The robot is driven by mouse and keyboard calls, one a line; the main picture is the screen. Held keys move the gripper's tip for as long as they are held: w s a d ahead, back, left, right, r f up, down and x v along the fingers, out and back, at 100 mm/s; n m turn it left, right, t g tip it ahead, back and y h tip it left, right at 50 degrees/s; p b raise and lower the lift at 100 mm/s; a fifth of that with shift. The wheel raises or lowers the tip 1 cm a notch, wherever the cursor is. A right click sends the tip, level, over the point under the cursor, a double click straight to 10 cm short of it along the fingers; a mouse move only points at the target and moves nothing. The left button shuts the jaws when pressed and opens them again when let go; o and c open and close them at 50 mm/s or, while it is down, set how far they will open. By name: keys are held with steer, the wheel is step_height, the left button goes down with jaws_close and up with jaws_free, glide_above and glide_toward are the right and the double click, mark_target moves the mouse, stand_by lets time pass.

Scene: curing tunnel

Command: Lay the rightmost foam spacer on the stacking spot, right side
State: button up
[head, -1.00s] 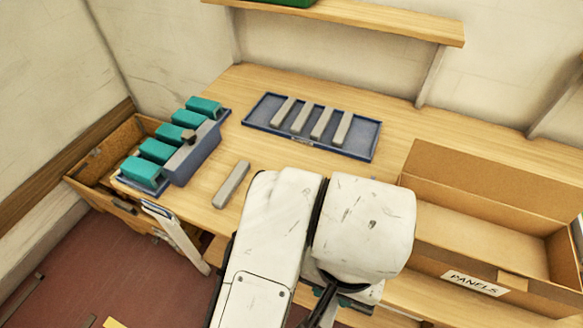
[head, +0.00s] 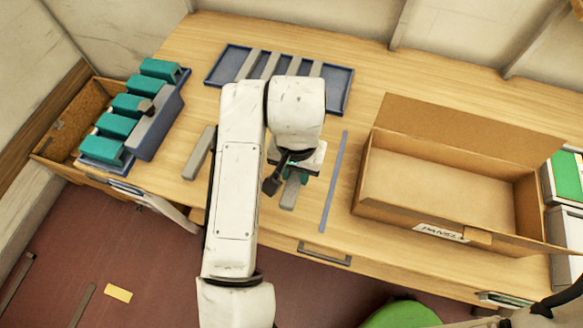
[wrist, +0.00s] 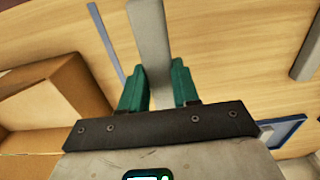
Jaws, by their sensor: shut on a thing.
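My gripper (head: 296,172) has teal fingers shut on a grey bar-shaped foam spacer (head: 289,195) near the table's front edge. The wrist view shows this spacer (wrist: 149,35) between the two fingers (wrist: 157,88), its far end sticking out past them. I cannot tell whether it touches the table. Another grey spacer (head: 198,155) lies on the table to the left of my arm; a grey bar shows at the right edge of the wrist view (wrist: 308,55). Several spacers (head: 248,64) lie in a blue tray (head: 343,93) behind. I cannot make out a marked stacking spot.
A thin blue strip (head: 333,185) lies on the table right of my gripper. An open cardboard box (head: 450,172) labelled PANELS stands further right. A blue holder (head: 158,122) with several teal blocks stands at the left. Bare wood lies between the strip and my gripper.

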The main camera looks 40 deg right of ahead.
mark_target(292, 175)
steer(key=w+f, duration=0.1)
steer(key=w+d+f, duration=0.1)
steer(key=f, duration=0.1)
steer(key=shift+w+f, duration=0.2)
steer(key=shift+f, duration=0.05)
steer(key=shift+a+f+p, duration=0.1)
steer(key=shift+f+p, duration=0.2)
steer(key=shift+f, duration=1.05)
steer(key=shift+f, duration=0.2)
steer(key=o, duration=1)
step_height(292, 175, up, 12)
steer(key=shift+r+b, duration=0.25)
steer(key=shift+b, duration=0.05)
